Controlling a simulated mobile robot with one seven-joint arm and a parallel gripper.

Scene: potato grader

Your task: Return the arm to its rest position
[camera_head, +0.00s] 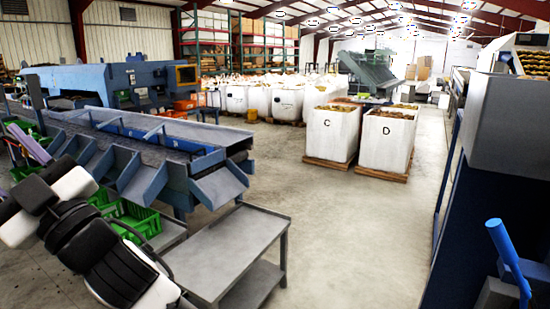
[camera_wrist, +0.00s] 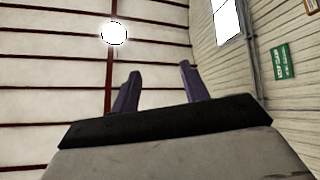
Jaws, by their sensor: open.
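My gripper (camera_wrist: 160,70) is open and empty in the wrist view. Its two dark purple fingers stand apart and point up toward the ceiling, with nothing between them. In the head view my black and white arm (camera_head: 105,255) is folded at the lower left. A purple finger of my gripper shows at the left edge, in front of the grader (camera_head: 150,140). The rest of the gripper is hidden or cut off there.
A grey metal cart (camera_head: 230,235) stands close to the right of my arm. Green crates (camera_head: 140,220) sit under the grader's chutes. White boxes C (camera_head: 330,140) and D (camera_head: 387,145) stand on pallets farther off. The middle floor (camera_head: 350,235) is clear. A blue machine (camera_head: 490,190) stands at right.

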